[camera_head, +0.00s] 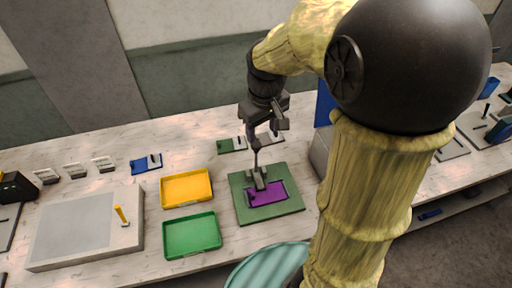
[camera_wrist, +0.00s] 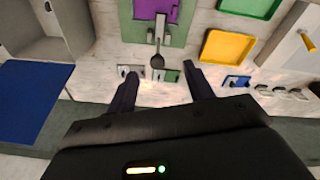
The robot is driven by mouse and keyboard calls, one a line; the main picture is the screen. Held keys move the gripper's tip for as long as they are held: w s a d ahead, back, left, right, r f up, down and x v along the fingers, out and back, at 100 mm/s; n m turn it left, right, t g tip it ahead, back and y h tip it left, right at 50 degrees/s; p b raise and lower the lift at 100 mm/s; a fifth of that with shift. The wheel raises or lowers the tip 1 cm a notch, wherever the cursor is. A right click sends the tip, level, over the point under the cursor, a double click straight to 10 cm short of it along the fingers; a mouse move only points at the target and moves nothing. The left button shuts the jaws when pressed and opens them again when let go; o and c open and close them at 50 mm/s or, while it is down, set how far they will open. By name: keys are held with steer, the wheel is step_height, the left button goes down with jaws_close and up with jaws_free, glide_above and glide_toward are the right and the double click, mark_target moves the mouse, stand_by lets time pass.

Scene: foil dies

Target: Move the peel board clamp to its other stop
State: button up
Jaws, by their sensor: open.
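The peel board is a green plate (camera_head: 243,208) with a purple sheet (camera_head: 268,194) on it, lying on the bench. Its grey clamp (camera_head: 259,180) sits at the board's back side, over the sheet's edge, and its thin lever stands up to a dark round knob (camera_head: 256,144). In the wrist view the clamp (camera_wrist: 161,32) and the knob (camera_wrist: 158,61) show at top centre. My gripper (camera_wrist: 160,70) is open and empty, above the clamp. The knob appears between the fingertips in the wrist view; I cannot tell how far below them it is.
A yellow tray (camera_head: 187,203) and a green tray (camera_head: 191,252) lie left of the board. Farther left is a grey block (camera_head: 47,255) with a yellow handle (camera_head: 121,214). Small green and grey plates (camera_head: 229,147) lie behind the board. A blue panel (camera_head: 324,104) stands to the right.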

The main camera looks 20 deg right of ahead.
steer(key=w+r+n+g+b, duration=0.1)
steer(key=w+r+n+b, duration=0.4)
steer(key=r, duration=0.1)
steer(key=shift+w+r, duration=0.3)
steer(key=shift+w, duration=0.1)
steer(key=shift+w+d+f, duration=0.1)
glide_toward(256, 144)
step_height(256, 144, down, 9)
steer(key=shift+w+r+b, duration=0.15)
steer(key=shift+b, duration=0.25)
steer(key=shift+c, duration=0.2)
jaws_close()
